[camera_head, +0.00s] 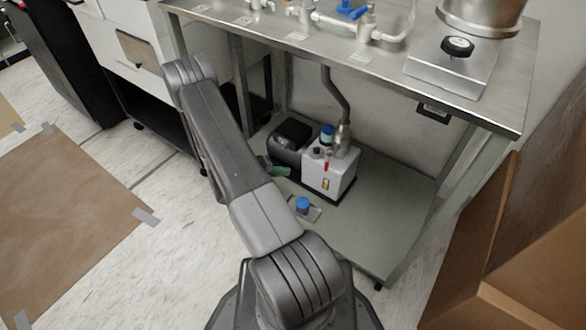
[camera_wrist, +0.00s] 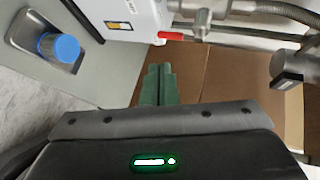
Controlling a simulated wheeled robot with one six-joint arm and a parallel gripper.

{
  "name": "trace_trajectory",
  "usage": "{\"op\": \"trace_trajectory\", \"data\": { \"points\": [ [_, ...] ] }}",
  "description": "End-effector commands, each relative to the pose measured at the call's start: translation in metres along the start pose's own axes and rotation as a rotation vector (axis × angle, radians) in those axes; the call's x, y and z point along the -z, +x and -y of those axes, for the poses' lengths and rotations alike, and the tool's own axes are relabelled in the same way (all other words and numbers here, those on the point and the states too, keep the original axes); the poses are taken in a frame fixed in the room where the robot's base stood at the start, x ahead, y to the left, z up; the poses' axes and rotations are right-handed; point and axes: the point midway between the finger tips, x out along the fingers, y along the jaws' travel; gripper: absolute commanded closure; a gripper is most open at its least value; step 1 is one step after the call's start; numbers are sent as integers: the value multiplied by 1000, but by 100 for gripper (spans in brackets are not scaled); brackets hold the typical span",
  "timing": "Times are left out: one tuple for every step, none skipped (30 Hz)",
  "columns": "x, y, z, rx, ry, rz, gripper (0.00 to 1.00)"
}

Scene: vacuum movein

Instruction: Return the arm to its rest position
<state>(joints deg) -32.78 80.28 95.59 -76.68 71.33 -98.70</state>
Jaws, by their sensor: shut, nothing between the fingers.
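My gripper (camera_wrist: 160,80) shows in the wrist view as two green fingers pressed together, with nothing between them. In the head view only a bit of green (camera_head: 280,171) shows past my grey arm, left of the pump. My arm reaches from the bottom middle up to a bent elbow at upper left, and its forearm is hidden. The white and black vacuum pump (camera_head: 328,182) stands on the lower shelf with a metal hose on top. Its white body (camera_wrist: 122,14) and red part (camera_wrist: 172,36) lie beyond the fingers in the wrist view, apart from them.
A blue-capped item (camera_head: 303,204) sits on a small plate in front of the pump; its cap (camera_wrist: 60,48) shows at upper left in the wrist view. The steel tabletop (camera_head: 400,55) overhangs the lower shelf (camera_head: 385,220). Cardboard (camera_head: 540,240) stands at right.

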Motion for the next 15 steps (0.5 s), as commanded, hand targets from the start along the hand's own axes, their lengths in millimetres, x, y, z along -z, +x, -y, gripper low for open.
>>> {"op": "trace_trajectory", "data": {
  "points": [
    [0, -4, 0, 0, 0, 1, 100],
    [0, -5, 0, 0, -1, 1, 100],
    [0, -6, 0, 0, -1, 1, 100],
    [0, -7, 0, 0, -1, 1, 100],
    [0, -7, -1, 0, -1, 0, 100],
    [0, -7, -1, 0, -1, 0, 100],
    [0, -7, -1, 0, -1, 0, 100],
    [0, -7, -1, 0, -1, 0, 100],
    [0, -7, -1, 0, -1, 0, 100],
    [0, -7, -1, 0, -1, 0, 100],
    [0, -7, -1, 0, -1, 0, 100],
    [0, -7, -1, 0, -2, 0, 100],
    [0, -7, -1, 0, -1, 0, 100],
    [0, -6, -1, 0, -2, 0, 100],
    [0, -5, -1, 0, -1, -1, 100]
  ]
}}
